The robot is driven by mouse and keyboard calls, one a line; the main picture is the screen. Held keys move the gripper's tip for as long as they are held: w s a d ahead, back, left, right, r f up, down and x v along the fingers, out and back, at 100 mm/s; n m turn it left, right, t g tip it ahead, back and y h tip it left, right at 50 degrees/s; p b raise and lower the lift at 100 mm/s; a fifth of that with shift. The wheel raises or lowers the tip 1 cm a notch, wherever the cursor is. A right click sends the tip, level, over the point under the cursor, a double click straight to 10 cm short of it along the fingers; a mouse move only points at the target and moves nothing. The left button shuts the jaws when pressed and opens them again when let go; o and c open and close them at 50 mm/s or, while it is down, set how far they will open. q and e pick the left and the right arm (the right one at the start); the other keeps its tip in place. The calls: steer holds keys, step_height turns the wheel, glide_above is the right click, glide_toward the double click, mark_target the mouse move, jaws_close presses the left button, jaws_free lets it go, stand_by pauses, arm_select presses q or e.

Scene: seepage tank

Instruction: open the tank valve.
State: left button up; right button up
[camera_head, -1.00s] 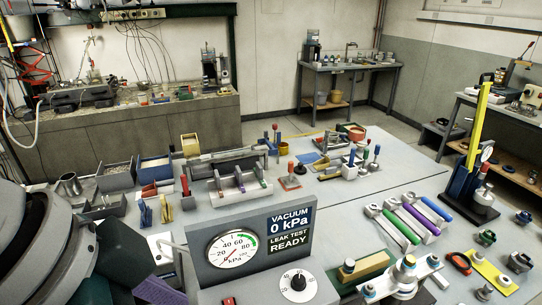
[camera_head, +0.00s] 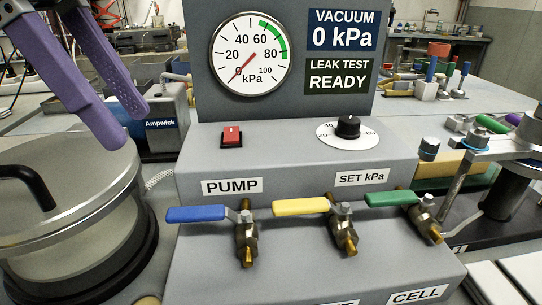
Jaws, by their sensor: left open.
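Three brass valves with lever handles stand in a row on the grey console: blue-handled (camera_head: 196,214), yellow-handled (camera_head: 300,207) and green-handled (camera_head: 390,199). All three levers point left from their valves. The green one has a CELL label (camera_head: 418,294) below it. A label under the yellow one is cut off by the frame edge, and none shows under the blue one, so I cannot read which is the tank valve. My left gripper (camera_head: 126,129), with purple fingers, is open and empty at upper left, above and left of the blue handle. My right gripper is not in view.
A round lidded vessel (camera_head: 75,215) with a black handle stands left of the console. The gauge (camera_head: 250,55) reads about 0 kPa. A red pump switch (camera_head: 232,135) and a black dial (camera_head: 348,127) sit above the valves. A metal clamp fixture (camera_head: 500,150) stands at right.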

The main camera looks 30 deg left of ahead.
mark_target(188, 211)
arm_select(q)
steer(key=b+x, duration=0.1)
steer(key=x, duration=0.2)
steer(key=b+x, duration=0.1)
steer(key=x, duration=0.6)
steer(key=shift+s+a+f+b, duration=0.2)
steer(key=shift+f+b, duration=0.1)
steer(key=shift+b, duration=0.1)
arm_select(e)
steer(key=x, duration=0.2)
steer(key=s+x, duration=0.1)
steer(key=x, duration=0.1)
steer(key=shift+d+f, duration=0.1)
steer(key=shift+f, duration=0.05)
arm_select(q)
steer(key=shift+c, duration=0.3)
jaws_close()
